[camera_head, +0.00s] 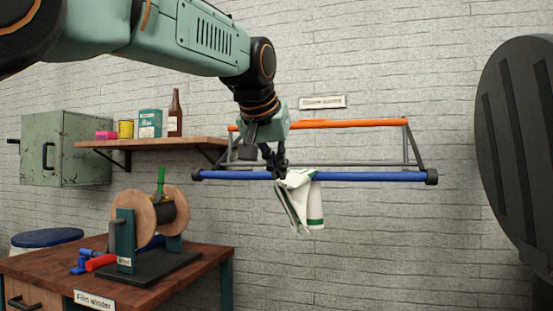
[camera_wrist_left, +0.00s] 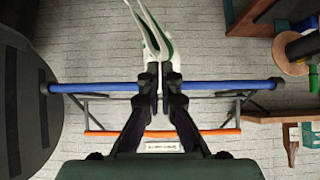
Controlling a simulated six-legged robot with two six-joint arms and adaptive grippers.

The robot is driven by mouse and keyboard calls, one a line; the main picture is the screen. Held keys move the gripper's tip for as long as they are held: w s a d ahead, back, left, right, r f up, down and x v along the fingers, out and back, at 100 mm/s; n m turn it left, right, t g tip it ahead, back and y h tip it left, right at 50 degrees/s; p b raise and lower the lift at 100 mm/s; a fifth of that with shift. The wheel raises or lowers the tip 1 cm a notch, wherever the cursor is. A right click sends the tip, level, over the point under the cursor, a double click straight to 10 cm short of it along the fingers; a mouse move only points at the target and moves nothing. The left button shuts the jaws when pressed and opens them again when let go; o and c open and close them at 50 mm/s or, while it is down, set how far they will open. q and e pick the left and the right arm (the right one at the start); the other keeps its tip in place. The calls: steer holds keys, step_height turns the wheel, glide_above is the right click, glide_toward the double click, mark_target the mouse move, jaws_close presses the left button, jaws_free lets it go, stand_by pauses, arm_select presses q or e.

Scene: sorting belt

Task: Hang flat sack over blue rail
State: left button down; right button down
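The flat sack (camera_head: 303,205) is white cloth with green stripes. It hangs down at the middle of the blue rail (camera_head: 375,177), with its top edge at rail height, covering part of the rail. My left gripper (camera_head: 277,168) is at the rail, shut on the sack's upper left part. In the left wrist view the fingers (camera_wrist_left: 159,82) are close together with the sack (camera_wrist_left: 152,35) running out beyond their tips. The blue rail (camera_wrist_left: 235,85) passes across at the fingers. Whether cloth lies behind the rail is hidden. My right gripper is not in view.
An orange rail (camera_head: 350,123) sits behind and above the blue one on the same wall rack. A wooden shelf (camera_head: 160,143) holds a bottle and tins at left. A film winder (camera_head: 150,225) stands on a bench below. A large dark ribbed body (camera_head: 515,150) is at right.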

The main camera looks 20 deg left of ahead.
arm_select(q)
steer(key=w+f+b, duration=0.2)
steer(key=w+f, duration=0.2)
steer(key=f, duration=0.8)
steer(key=shift+w+a, duration=0.3)
steer(key=shift+a, duration=0.05)
steer(key=c, duration=1.5)
jaws_free()
steer(key=shift+o, duration=0.3)
steer(key=o, duration=0.5)
steer(key=o, duration=0.7)
steer(key=shift+o, duration=0.2)
